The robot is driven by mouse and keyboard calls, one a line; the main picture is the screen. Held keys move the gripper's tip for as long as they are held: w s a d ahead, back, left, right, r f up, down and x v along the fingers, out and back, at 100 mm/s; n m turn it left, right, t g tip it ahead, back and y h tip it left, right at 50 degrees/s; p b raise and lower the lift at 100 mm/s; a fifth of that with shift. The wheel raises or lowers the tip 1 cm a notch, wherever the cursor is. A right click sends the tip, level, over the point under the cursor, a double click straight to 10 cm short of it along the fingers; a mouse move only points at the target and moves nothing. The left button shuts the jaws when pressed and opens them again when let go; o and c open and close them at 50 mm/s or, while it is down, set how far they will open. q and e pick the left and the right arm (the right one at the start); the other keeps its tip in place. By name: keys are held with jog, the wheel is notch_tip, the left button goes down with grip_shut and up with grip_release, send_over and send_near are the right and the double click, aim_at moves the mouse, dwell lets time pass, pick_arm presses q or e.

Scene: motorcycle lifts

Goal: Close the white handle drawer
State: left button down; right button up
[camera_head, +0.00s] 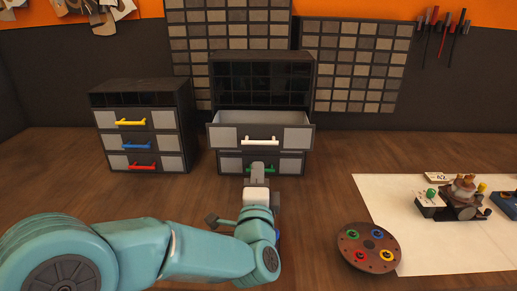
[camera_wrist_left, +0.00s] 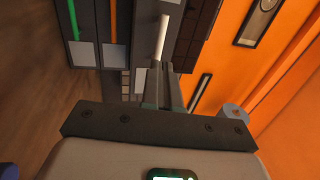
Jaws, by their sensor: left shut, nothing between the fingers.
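The drawer with the white handle (camera_head: 261,140) is pulled out from the dark cabinet (camera_head: 262,70) at the back centre, its grey inside showing from above. My left gripper (camera_head: 258,166) is shut and empty. In the head view it appears just below the white handle, in front of the lower drawers. In the left wrist view the shut fingers (camera_wrist_left: 161,68) point toward the white handle (camera_wrist_left: 162,35), which lies just beyond their tips. I cannot tell whether they touch it. My right gripper is not in view.
A second cabinet (camera_head: 140,95) with yellow, blue and red handles stands to the left, its drawers shut. A green handle (camera_head: 262,170) shows partly behind my gripper. A round brown disc (camera_head: 368,248) and a white mat (camera_head: 410,210) with parts lie to the right.

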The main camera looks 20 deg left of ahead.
aim_at(259, 144)
pick_arm(q)
jog(key=p+x, duration=0.1)
jog(key=x, duration=0.5)
jog(key=shift+w+a+r, duration=0.1)
jog(key=shift+w+r, duration=0.05)
jog(key=shift+w, duration=0.3)
